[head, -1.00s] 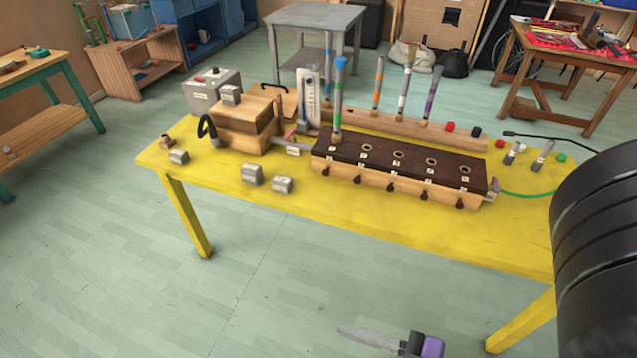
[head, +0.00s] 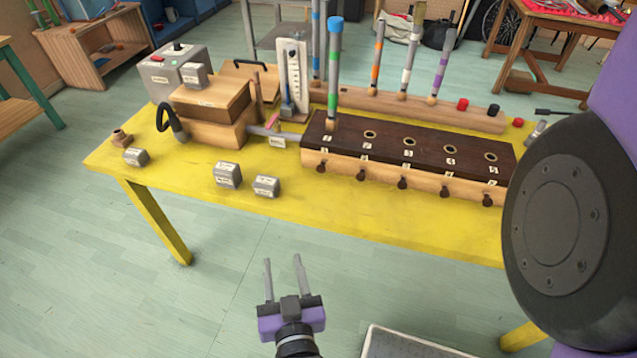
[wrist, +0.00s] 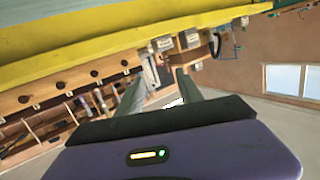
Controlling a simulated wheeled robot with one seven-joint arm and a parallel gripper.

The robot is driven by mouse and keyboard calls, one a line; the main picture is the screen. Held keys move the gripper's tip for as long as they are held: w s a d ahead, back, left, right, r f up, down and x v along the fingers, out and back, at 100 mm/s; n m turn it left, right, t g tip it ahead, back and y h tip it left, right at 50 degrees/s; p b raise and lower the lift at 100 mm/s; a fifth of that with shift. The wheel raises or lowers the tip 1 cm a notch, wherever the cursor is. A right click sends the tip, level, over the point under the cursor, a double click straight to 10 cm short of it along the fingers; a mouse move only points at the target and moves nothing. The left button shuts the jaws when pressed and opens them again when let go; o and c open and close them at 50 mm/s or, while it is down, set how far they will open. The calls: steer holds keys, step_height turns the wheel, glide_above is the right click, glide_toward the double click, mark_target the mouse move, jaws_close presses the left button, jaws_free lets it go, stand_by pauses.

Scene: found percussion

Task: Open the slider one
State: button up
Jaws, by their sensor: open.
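A long wooden box with a dark top (head: 430,152) stands on the yellow table. Its top has numbered holes, and a row of dark slider knobs sticks out of its front face. The slider one knob (head: 321,171) is at the left end, below the hole holding a green-banded tube with a blue top (head: 334,80). My gripper (head: 283,262) is open and empty, in front of the table's near edge and apart from the knobs. In the wrist view, my gripper's fingers (wrist: 158,90) are spread, and the box front (wrist: 75,80) shows tilted at upper left; the knob numbers cannot be read there.
Several small grey blocks (head: 228,175) sit on the yellow table (head: 330,208) near its front edge. A wooden bellows-like box (head: 212,112) with a pipe stands left of the slider box. A rack of banded tubes (head: 455,115) is behind.

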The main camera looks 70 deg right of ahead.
steer(key=w+d+f+m+g+h+b, duration=0.3)
steer(key=d+g, duration=0.1)
steer(key=d, duration=0.6)
steer(key=m+g+h+b, duration=0.1)
steer(key=m+g+b, duration=0.1)
steer(key=g, duration=0.2)
glide_toward(321, 170)
steer(key=shift+d+f, duration=0.2)
steer(key=shift+d, duration=0.15)
steer(key=d, duration=0.7)
steer(key=shift+w+d, duration=0.25)
jaws_close()
